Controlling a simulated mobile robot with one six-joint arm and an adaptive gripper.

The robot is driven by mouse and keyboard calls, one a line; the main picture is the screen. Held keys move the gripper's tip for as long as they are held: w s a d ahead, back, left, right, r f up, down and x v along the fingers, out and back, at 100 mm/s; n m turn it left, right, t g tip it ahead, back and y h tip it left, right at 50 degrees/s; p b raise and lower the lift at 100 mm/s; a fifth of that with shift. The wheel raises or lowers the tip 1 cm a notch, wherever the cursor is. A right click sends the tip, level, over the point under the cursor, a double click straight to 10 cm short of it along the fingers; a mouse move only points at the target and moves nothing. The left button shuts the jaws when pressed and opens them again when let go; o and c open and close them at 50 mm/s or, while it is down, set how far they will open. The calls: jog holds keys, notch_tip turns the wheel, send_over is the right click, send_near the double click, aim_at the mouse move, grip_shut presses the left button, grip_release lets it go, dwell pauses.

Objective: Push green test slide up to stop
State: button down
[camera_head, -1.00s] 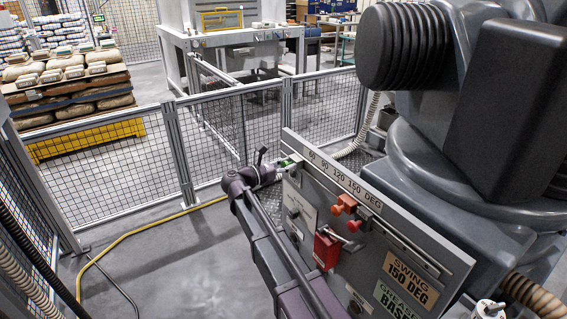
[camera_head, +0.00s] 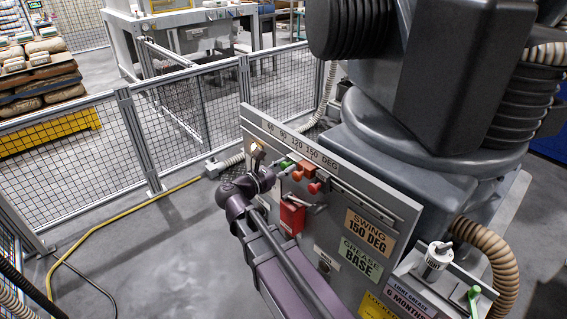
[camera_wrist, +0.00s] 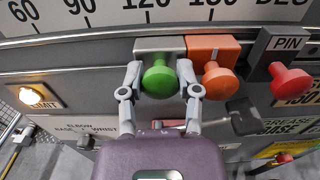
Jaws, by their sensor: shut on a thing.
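The green test slide (camera_wrist: 160,80) has a round green knob on a pale block, on the rail under the degree scale (camera_wrist: 160,14). In the wrist view my gripper (camera_wrist: 159,78) has a finger on each side of the knob and is shut on it. The orange stop (camera_wrist: 213,78) is just right of the slide; their blocks look to be touching, below the 120 to 150 marks. In the head view the green slide (camera_head: 285,165) is partly hidden by my gripper (camera_head: 278,172), and the orange stop (camera_head: 302,169) is beside it.
A red knob with a PIN block (camera_wrist: 290,82) is right of the stop. A yellow lamp marked LIMIT (camera_wrist: 37,96) glows at the left. A red lockout box (camera_head: 292,216) hangs below the rail. Mesh fence (camera_head: 75,165) stands behind; open floor lies left.

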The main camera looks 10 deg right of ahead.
jog(key=shift+c, duration=1.5)
grip_release()
jog(key=shift+s, duration=0.1)
jog(key=shift+a, duration=0.1)
jog(key=v, duration=0.8)
